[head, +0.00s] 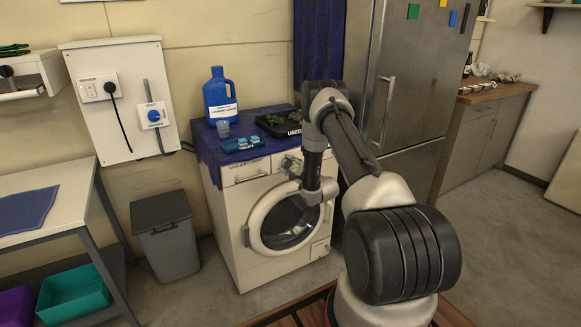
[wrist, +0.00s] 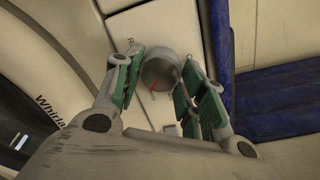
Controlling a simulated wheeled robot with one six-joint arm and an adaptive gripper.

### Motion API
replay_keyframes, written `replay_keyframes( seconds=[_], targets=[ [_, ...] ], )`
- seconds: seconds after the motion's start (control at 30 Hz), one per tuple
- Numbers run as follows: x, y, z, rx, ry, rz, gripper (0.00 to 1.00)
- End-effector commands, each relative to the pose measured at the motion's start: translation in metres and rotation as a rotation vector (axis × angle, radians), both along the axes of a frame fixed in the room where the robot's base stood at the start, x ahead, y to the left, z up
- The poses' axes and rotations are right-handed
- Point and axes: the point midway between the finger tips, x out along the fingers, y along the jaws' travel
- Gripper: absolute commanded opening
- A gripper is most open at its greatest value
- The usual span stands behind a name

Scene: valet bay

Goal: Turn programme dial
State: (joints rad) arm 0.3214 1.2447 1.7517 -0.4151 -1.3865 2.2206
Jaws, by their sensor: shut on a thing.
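The washing machine (head: 240,245) stands below my arm, white, with a round dark door. Its programme dial (wrist: 160,73) shows in the wrist view as a round grey knob with a red mark, on the machine's pale front panel. My gripper (wrist: 161,80) has its green-padded fingers on either side of the dial and is shut on it. In the head view my gripper (head: 292,163) is at the top of the machine's front, and the dial cannot be made out clearly there.
A blue cloth (head: 215,150) covers the machine's top, with a blue jug (head: 221,98), a cup (head: 223,129), blue tablets (head: 243,144) and a black tray (head: 272,125) on it. A grey bin (head: 165,240) stands left, a steel fridge (head: 415,80) right.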

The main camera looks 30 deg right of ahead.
Motion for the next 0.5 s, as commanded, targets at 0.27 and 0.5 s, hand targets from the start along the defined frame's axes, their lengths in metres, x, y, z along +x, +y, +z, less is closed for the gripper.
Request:
replay_keyframes(
  seconds=[0.27, 0.5],
  targets=[
    [-0.0005, -0.0014, -0.0005, 0.0, 0.001, -0.003, 0.62],
    [-0.0003, -0.0007, -0.0003, -0.001, 0.001, -0.002, 0.62]
  ],
)
